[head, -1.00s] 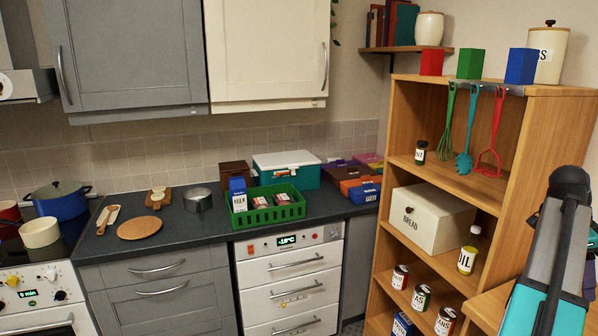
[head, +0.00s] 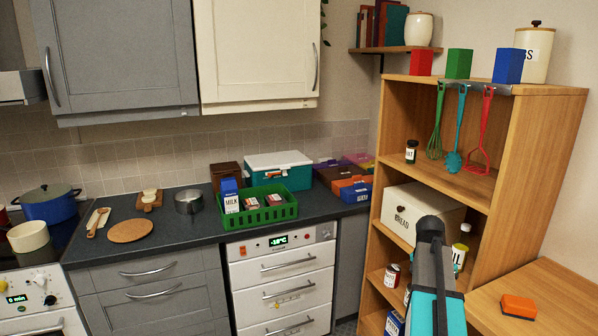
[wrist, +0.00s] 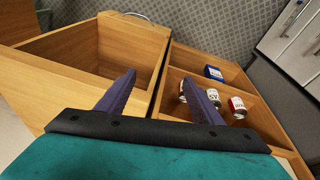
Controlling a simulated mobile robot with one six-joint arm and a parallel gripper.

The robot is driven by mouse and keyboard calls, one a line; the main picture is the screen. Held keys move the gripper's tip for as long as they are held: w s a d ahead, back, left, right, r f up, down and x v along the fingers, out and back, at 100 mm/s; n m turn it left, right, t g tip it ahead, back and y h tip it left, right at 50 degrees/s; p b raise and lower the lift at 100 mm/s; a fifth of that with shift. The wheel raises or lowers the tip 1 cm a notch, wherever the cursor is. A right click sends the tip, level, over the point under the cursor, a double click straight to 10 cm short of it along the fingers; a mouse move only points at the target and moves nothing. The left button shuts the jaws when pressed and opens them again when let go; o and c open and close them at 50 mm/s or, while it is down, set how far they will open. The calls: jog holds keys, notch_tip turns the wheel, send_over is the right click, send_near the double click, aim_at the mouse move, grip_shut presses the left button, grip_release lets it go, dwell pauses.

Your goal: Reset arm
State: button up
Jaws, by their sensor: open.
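My gripper shows in the wrist view (wrist: 160,95), its two purple fingers spread apart with nothing between them. It points at the wooden shelf unit, over the edge between a desk or drawer opening and the shelf bays. In the head view my arm stands at the lower right, in front of the shelf unit (head: 545,150), and hides part of the bread box (head: 400,212) and some of the cans; the fingertips do not show there.
A green crate (head: 258,216) with cartons stands on the counter.

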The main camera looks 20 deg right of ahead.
jog(key=w+a+f+n, duration=0.45)
jog(key=a+f, duration=0.35)
jog(key=a, duration=0.4)
jog(key=s+a+f+n+y, duration=0.1)
jog(key=a+f+n, duration=0.4)
jog(key=a, duration=0.6)
jog(key=a+f+n+y, duration=0.1)
jog(key=a+f+n, duration=0.1)
jog(key=a+f, duration=0.7)
jog(key=s+a+f+n+y, duration=0.1)
jog(key=a+f+n, duration=0.3)
jog(key=a, duration=0.9)
jog(key=s+f+g+b, duration=0.4)
jog(key=s+f+b, duration=0.6)
jog(key=s+f, duration=1.5)
notch_tip(320, 180, down, 4)
jog(key=shift+s+r+g, duration=0.2)
jog(key=shift+r+g, duration=0.05)
jog(key=shift+g, duration=0.05)
jog(key=shift+a, duration=0.1)
jog(key=c, duration=0.7)
jog(key=shift+c, duration=0.2)
